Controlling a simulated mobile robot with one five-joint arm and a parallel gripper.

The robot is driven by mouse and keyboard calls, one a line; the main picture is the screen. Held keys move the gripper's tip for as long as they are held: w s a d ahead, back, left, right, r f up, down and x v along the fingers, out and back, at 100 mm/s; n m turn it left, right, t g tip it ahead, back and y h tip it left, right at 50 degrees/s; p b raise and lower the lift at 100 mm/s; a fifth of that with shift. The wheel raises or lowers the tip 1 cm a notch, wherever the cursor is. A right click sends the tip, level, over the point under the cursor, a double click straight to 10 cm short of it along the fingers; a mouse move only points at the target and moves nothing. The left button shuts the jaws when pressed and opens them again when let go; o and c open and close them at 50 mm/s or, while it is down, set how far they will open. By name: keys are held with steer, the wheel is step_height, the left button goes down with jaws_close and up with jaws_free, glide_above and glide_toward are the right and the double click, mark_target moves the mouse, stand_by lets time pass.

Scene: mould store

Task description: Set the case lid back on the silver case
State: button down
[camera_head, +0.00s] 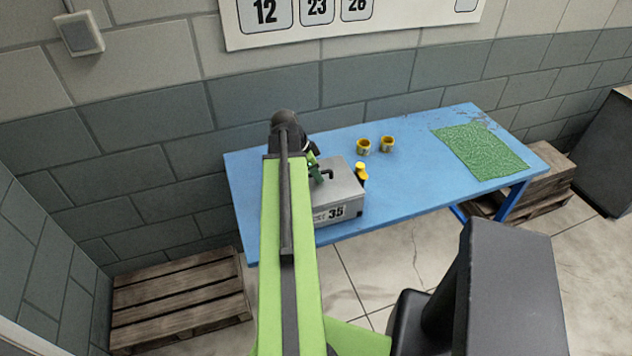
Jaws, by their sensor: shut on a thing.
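My gripper (316,171) is at the handle and shut on the lid. The lid looks level and lined up with the case. I cannot tell whether it rests on the case or is held just above it. My arm hides the left part of the case and lid.
A yellow object (361,172) stands by the right side of the case. Two yellow cups (363,146) (387,144) stand behind it on the blue table (420,185). A green mat (482,150) lies at the right. Wooden pallets (180,302) are on the floor.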

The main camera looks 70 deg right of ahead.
steer(key=shift+f+b, duration=0.2)
steer(key=shift+b, duration=0.1)
steer(key=c, duration=1.5)
jaws_free()
steer(key=shift+o, duration=0.2)
steer(key=shift+r, duration=0.15)
steer(key=shift+r+p, duration=0.3)
steer(key=shift+p, duration=0.15)
steer(key=p+v, duration=1)
steer(key=v, duration=0.1)
steer(key=shift+a+r+p, duration=0.2)
steer(key=shift+r+p, duration=0.15)
steer(key=shift+p, duration=0.05)
